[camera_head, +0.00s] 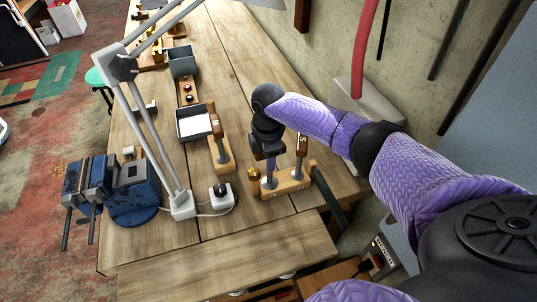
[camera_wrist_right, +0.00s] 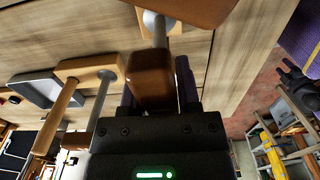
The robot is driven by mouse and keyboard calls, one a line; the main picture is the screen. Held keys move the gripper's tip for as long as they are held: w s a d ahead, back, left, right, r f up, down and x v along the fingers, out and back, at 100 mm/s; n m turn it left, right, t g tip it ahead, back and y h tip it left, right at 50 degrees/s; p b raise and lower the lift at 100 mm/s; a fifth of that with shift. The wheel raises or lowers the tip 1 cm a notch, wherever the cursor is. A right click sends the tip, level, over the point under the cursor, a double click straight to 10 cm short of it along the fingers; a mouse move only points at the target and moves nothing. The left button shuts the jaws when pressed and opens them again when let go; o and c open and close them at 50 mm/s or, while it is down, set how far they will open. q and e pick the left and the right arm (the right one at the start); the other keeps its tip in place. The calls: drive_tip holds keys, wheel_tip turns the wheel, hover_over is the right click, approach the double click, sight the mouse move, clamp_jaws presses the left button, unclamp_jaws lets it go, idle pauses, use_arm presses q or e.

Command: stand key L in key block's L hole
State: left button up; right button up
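The key block (camera_head: 293,186), a pale wooden block, lies near the bench's right front edge. A key marked S (camera_head: 302,143) stands upright in its right part. My right gripper (camera_head: 267,156) points down over the block's left part. In the wrist view its fingers (camera_wrist_right: 158,90) are on both sides of a brown wooden handle, which I take as key L (camera_wrist_right: 152,75); its letter is hidden. The key's metal shaft reaches down to the block; whether it is fully seated I cannot tell. My left gripper is out of view.
A key marked N (camera_head: 216,124) stands in another wooden block to the left. A grey tray (camera_head: 193,137), a lamp base (camera_head: 182,205), a white socket box (camera_head: 221,196) and a blue vise (camera_head: 130,195) are on the bench. The front bench is clear.

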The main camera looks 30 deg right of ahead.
drive_tip(key=o, duration=0.5)
drive_tip(key=shift+c, duration=0.2)
